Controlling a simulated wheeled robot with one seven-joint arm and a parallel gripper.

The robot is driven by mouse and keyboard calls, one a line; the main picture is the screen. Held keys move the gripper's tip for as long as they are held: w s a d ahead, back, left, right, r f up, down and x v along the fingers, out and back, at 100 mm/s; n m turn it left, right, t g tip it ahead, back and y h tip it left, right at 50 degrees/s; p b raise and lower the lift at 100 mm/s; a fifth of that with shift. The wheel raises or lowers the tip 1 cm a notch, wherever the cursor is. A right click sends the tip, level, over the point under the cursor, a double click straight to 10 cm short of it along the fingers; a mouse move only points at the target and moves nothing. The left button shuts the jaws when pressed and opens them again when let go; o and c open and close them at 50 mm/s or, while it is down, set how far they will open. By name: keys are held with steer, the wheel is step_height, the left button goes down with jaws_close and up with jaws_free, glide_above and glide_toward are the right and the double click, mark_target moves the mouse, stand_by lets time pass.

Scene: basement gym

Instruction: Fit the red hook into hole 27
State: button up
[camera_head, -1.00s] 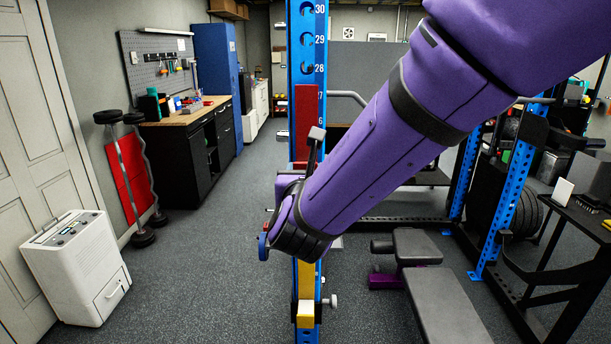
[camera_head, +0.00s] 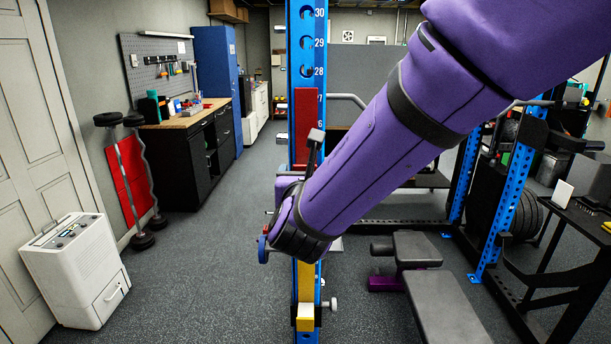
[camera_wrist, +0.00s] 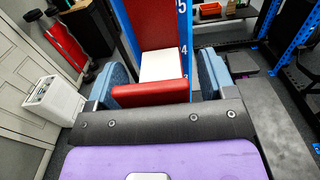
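The blue upright (camera_head: 306,20) carries holes marked 30, 29 and 28. The red hook's tall plate (camera_head: 305,115) stands upright against its front, just below hole 28 (camera_head: 306,72). That plate covers hole 27; only part of the label shows at its right edge. In the wrist view the red hook (camera_wrist: 155,97) shows its red lip and white pad between the two blue fingers of my gripper (camera_wrist: 163,80). Whether the hook's peg is in a hole is hidden.
A yellow hook (camera_head: 305,312) sits low on the same upright. A bench (camera_head: 440,300) and rack (camera_head: 500,200) stand at right. A white dehumidifier (camera_head: 75,270) and bars with black weights (camera_head: 135,180) are at left. The floor at centre left is clear.

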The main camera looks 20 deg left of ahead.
steer(key=shift+s, duration=0.15)
steer(key=v, duration=1)
steer(key=shift+s, duration=0.3)
steer(key=w+d+r+m+g+h, duration=0.15)
steer(key=d+m+h, duration=0.35)
steer(key=d, duration=0.5)
steer(key=w+d+r+m+g+h, duration=0.1)
steer(key=d+r+m+g+h, duration=0.15)
steer(key=d+m, duration=0.55)
steer(key=w+d+r+m+g+h, duration=0.1)
steer(key=w+d+m+g+h, duration=0.25)
steer(key=d, duration=0.85)
steer(key=s+d+m+g+y, duration=0.2)
steer(key=s+d+m, duration=0.4)
steer(key=s+m, duration=0.3)
steer(key=s+d+m+g+y, duration=0.2)
steer(key=s+d+m+y, duration=0.2)
steer(key=m, duration=0.9)
steer(key=shift+s+d+r+y, duration=0.3)
steer(key=shift+s+d, duration=1.35)
steer(key=shift+s, duration=1.25)
